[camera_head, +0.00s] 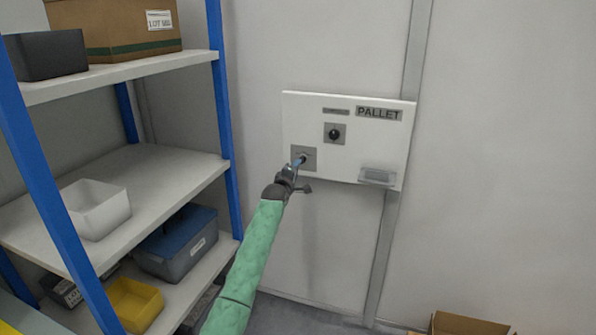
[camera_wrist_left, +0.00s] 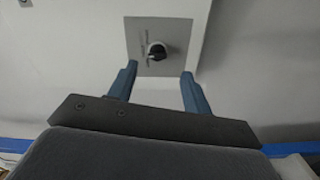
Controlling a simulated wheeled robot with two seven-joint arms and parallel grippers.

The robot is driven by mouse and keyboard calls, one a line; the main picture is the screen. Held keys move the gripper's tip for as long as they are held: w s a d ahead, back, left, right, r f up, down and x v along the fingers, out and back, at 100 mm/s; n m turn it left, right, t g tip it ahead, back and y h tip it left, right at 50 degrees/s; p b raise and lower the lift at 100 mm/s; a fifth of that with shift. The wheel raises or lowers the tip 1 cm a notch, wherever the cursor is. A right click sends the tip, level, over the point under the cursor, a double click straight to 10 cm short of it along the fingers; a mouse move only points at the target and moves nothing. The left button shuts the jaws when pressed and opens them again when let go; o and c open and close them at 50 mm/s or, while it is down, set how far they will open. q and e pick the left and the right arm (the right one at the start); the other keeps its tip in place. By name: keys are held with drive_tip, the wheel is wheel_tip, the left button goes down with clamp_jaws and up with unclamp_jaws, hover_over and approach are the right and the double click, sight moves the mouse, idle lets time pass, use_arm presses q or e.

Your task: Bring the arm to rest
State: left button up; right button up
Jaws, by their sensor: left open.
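A white panel labelled PALLET (camera_head: 350,140) is fixed to the wall. It carries a dark round knob on an upper grey plate (camera_head: 334,133) and a lower grey plate (camera_head: 310,152). My left gripper (camera_head: 301,160) comes in from below on a green-sleeved arm and is in front of the lower plate, partly covering it. In the left wrist view my left gripper (camera_wrist_left: 160,72) has its two blue fingers apart with nothing between them. A dark knob (camera_wrist_left: 156,50) on a grey plate (camera_wrist_left: 180,35) shows just beyond the fingertips. My right gripper is not in view.
A blue-posted shelf unit (camera_head: 130,195) stands at the left with a cardboard box (camera_head: 115,30), a white bin (camera_head: 97,208), a blue-lidded box (camera_head: 180,245) and a yellow bin (camera_head: 135,303). An open carton (camera_head: 465,325) is at the lower right. The wall right of the panel is clear.

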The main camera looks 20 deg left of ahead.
use_arm(q)
drive_tip(key=shift+s, duration=0.35)
drive_tip(key=s+d+f+m+g, duration=0.4)
drive_tip(key=s+f+m, duration=0.2)
drive_tip(key=s+f, duration=0.6)
drive_tip(key=s+d+f+m+g, duration=0.5)
drive_tip(key=s+f, duration=0.4)
drive_tip(key=s, duration=0.5)
drive_tip(key=s+d+f+m+g, duration=0.2)
drive_tip(key=s+d+f+m, duration=0.3)
drive_tip(key=s+f, duration=0.7)
drive_tip(key=s+f+g, duration=0.2)
drive_tip(key=s+f, duration=0.3)
drive_tip(key=s, duration=0.6)
drive_tip(key=s+d+f+m+g, duration=0.1)
drive_tip(key=s+f, duration=0.5)
drive_tip(key=s, duration=0.6)
drive_tip(key=s+d+f+g, duration=0.1)
drive_tip(key=s+f+g, duration=0.1)
drive_tip(key=s+f, duration=0.4)
drive_tip(key=s, duration=0.5)
drive_tip(key=shift+s+d+f+g, duration=0.15)
drive_tip(key=shift+s+g, duration=0.15)
drive_tip(key=shift+s, duration=0.05)
